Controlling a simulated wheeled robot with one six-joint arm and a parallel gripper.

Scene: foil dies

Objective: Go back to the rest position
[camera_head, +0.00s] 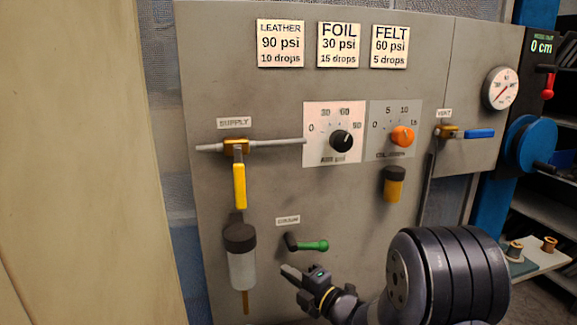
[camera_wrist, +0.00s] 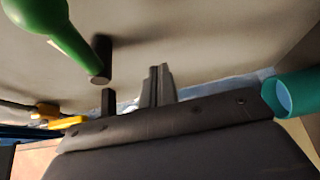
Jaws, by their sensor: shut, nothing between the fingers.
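My gripper (camera_head: 291,272) is in front of the lower part of the grey panel, just below the green-handled lever (camera_head: 312,245). Its fingers are together, with nothing held between them. In the wrist view the closed fingers (camera_wrist: 159,84) point toward the panel, and the lever's green handle (camera_wrist: 65,32) fills the upper left. The fingers look apart from the lever. My arm's dark, ribbed section shows large at the lower right of the head view. The text on the lever's small label is too small to read surely.
The grey panel (camera_head: 260,190) carries a yellow supply valve handle (camera_head: 239,186), a black knob (camera_head: 341,140), an orange knob (camera_head: 402,136), a blue vent handle (camera_head: 479,133) and a gauge (camera_head: 501,88). A clear bowl (camera_head: 242,268) hangs left of my gripper. Shelves with spools (camera_head: 515,250) stand at right.

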